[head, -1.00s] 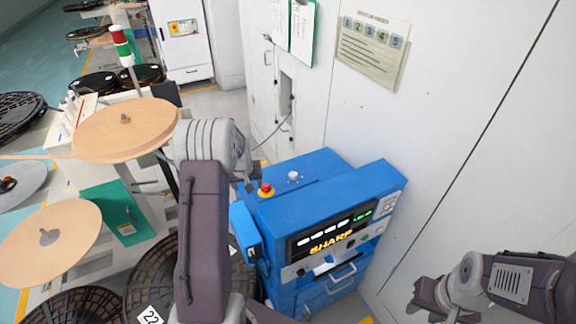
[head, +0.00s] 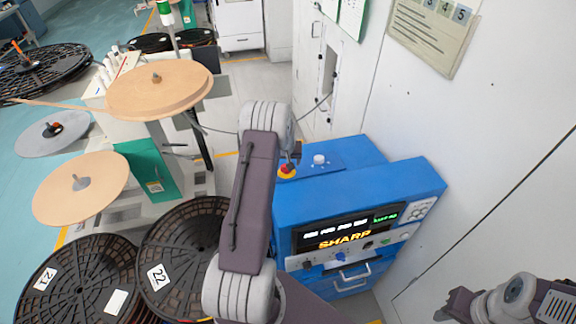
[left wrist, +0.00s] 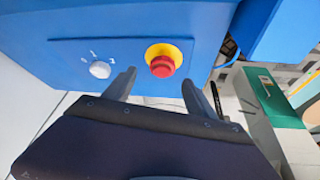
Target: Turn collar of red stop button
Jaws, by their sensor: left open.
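The red stop button (left wrist: 162,66) with its yellow collar (left wrist: 164,48) sits on the blue machine's top panel. In the head view the button (head: 287,170) is partly covered by my left gripper (head: 290,158). In the left wrist view the left gripper (left wrist: 158,90) is open, its two fingers apart. The button lies just beyond the fingertips, roughly in line with the gap between them. I see no contact with the collar. My right gripper (head: 455,303) is at the lower right of the head view, away from the machine; its jaw opening is unclear.
A white numbered knob (left wrist: 100,69) is beside the button on the same panel. The blue machine (head: 365,195) stands against a white wall (head: 480,130). Black reels (head: 185,262) and tan discs (head: 158,88) are to the left.

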